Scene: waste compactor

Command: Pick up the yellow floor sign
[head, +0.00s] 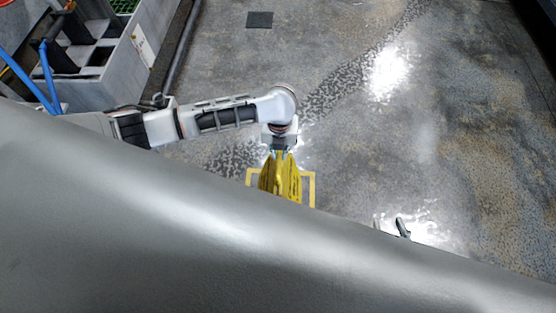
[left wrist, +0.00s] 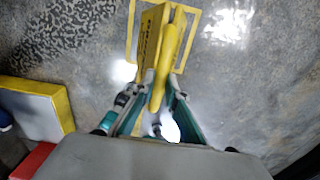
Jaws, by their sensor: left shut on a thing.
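The yellow floor sign (head: 279,177) is folded and stands out over a yellow square outline on the floor in the head view; its lower part is cut off from view there. My left gripper (head: 280,152) is at the sign's top end, shut on it. In the left wrist view the sign (left wrist: 171,52) runs up from between the fingers of my left gripper (left wrist: 160,92). I cannot tell whether the sign touches the floor. My right gripper (head: 390,226) shows only its two fingertips, apart with nothing visible between them.
The yellow square outline (head: 311,190) surrounds the sign in the picture. A grey machine housing (head: 128,58) with blue hoses (head: 48,78) stands at the upper left. A dark square plate (head: 260,20) lies on the floor. The wet concrete floor (head: 450,130) to the right is clear.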

